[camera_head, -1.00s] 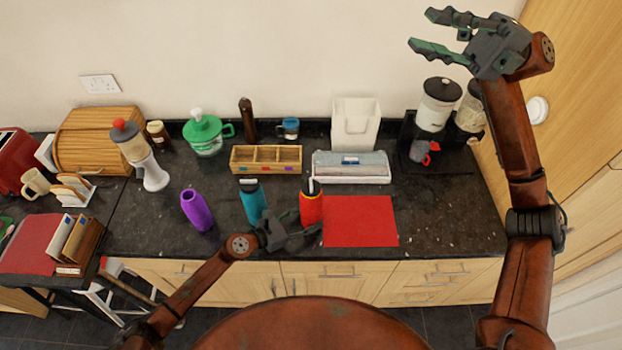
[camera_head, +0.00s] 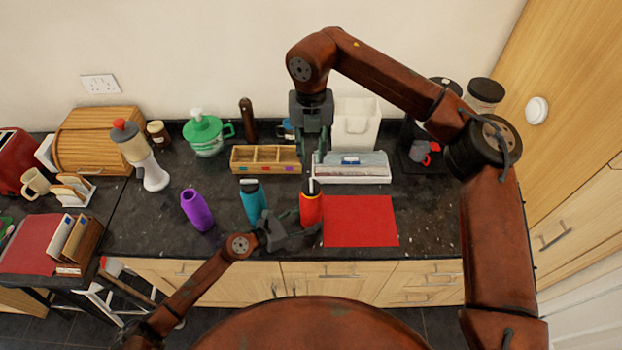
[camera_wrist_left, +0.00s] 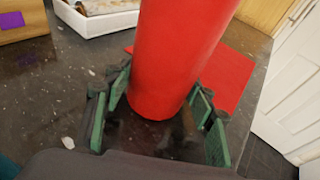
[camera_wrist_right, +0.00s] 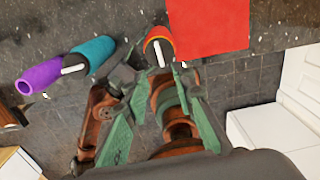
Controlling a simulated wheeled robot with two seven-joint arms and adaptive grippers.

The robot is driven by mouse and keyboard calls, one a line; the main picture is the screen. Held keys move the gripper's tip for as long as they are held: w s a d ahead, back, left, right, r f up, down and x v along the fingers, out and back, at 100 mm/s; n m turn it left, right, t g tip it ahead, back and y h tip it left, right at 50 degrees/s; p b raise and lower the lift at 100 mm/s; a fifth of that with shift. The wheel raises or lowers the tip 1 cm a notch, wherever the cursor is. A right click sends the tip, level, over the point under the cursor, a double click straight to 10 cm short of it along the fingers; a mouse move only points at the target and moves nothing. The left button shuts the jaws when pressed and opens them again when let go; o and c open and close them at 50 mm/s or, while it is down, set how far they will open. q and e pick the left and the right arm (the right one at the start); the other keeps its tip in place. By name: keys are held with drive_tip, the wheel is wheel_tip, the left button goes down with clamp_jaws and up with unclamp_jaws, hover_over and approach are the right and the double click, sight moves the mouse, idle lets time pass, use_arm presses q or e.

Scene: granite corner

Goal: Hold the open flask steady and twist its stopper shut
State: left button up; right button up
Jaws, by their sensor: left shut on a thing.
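The red flask (camera_head: 311,208) stands upright on the dark counter, with a dark top and a pale upright piece (camera_head: 312,186) at its mouth. How the stopper sits is too small to tell. My left gripper (camera_head: 304,222) is shut on the flask's lower body; in the left wrist view its green fingers (camera_wrist_left: 158,118) flank the red flask (camera_wrist_left: 175,60). My right gripper (camera_head: 314,150) points down, open and empty, above and apart from the flask. In the right wrist view its fingers (camera_wrist_right: 165,130) are spread, with the flask's top (camera_wrist_right: 158,42) beyond them.
A teal bottle (camera_head: 252,203) and a purple bottle (camera_head: 197,211) stand left of the flask. A red mat (camera_head: 362,222) lies right of it. A wooden divided box (camera_head: 240,163) and a white tray (camera_head: 350,179) are behind. The counter right of the mat is clear.

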sight(311, 184)
wheel_tip(311, 184, down, 11)
idle(0.4)
drive_tip(key=shift+c, duration=0.7)
clamp_jaws()
